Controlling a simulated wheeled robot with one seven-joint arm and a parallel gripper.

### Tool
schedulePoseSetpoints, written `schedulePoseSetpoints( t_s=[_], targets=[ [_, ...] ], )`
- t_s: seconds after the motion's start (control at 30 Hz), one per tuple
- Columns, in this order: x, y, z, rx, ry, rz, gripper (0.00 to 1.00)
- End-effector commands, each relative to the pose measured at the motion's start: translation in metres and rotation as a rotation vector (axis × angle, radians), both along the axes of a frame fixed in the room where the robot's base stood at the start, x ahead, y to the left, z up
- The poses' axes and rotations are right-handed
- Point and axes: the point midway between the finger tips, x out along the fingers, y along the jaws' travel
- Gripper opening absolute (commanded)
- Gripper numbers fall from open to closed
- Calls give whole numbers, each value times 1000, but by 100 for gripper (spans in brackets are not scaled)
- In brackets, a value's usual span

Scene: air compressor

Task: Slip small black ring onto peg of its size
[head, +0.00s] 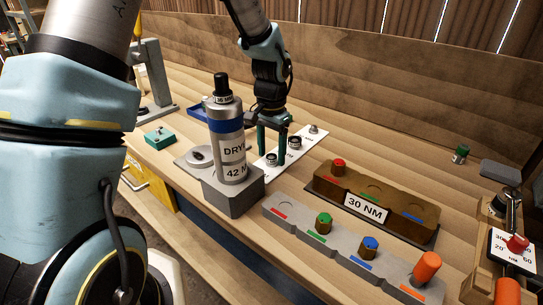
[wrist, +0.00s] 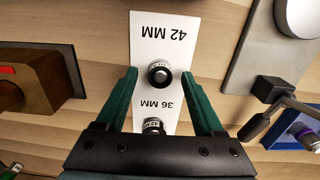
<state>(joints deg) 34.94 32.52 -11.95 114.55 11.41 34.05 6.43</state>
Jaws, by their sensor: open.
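A white card (wrist: 147,55) with 42 MM and 36 MM labels lies on the bench. A small round piece (wrist: 160,73), dark-rimmed with a pale centre, stands on it; it also shows in the head view (head: 271,158). Another dark-banded round piece (wrist: 153,127) stands further along; it is the middle one in the head view (head: 295,143). I cannot tell which parts are ring or peg. A plain grey peg (head: 314,129) stands at the far end. My gripper (wrist: 159,74) is open and empty, its green fingers pointing down either side of the first piece.
A tall grey dryer canister (head: 228,150) with a black top and a 36 MM tag stands close in front of the fingers. A brown 30 NM block (head: 425,222) and a grey strip (head: 340,248) with coloured knobs lie to the right. A blue tray (head: 197,113) is behind left.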

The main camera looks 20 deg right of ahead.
Motion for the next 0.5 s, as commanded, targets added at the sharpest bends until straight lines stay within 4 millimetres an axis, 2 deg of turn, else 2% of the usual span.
schedulePoseSetpoints(
  t_s=[0.17,0.5],
  targets=[
    [0,0,0,-1,0,0,70],
    [0,0,0,0,0,0,32]
  ],
)
